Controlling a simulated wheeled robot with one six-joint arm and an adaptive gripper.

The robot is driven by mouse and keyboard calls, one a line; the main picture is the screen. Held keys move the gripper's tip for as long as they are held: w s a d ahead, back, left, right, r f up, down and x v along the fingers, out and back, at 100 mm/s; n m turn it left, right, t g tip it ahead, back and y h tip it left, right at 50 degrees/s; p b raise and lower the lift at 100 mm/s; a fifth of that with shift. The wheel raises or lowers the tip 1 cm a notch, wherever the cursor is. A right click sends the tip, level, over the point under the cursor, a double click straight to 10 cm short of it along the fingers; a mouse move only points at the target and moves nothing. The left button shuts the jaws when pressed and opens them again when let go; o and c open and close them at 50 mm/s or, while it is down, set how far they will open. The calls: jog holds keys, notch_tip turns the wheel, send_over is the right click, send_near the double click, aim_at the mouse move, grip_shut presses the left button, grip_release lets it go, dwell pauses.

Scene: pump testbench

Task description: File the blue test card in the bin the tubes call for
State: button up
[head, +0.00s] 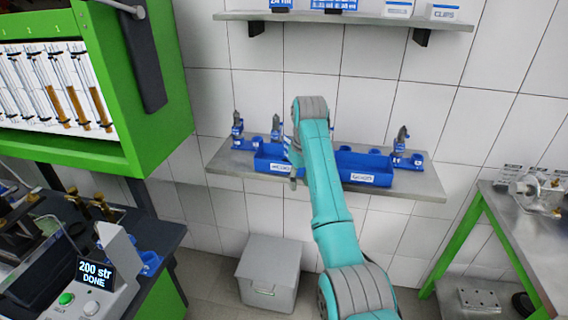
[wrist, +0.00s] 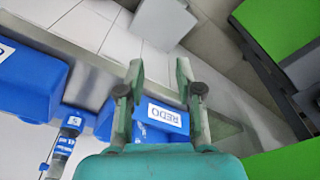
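My gripper (wrist: 160,68) is open, its two fingers apart with no card visible between them. In the head view it is mostly hidden by my arm, at the shelf's left bin. The left blue bin (head: 268,160) shows behind the fingers in the wrist view (wrist: 151,131), its upside-down label reading REDO. The right blue bin (head: 350,172) has a white label too small to read surely; it also shows in the wrist view (wrist: 28,85). The glass tubes (head: 45,88) stand in the green cabinet, several with brown contents at differing levels. I cannot make out the blue test card.
The bins stand on a grey wall shelf (head: 225,160) with several small blue-based grey fixtures. A console display (head: 95,272) at left reads "200 str DONE". A grey lidded box (head: 268,270) stands on the floor below. A green-framed bench (head: 515,235) stands at right.

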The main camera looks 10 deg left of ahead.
jog(key=s+d+f+m, duration=0.1)
jog(key=s+d+f, duration=0.1)
jog(key=d+f, duration=0.2)
jog(key=s+d+f+m, duration=0.1)
jog(key=d+f, duration=0.4)
jog(key=f, duration=0.6)
jog(key=shift+s, duration=0.5)
jog(key=shift+f, duration=0.1)
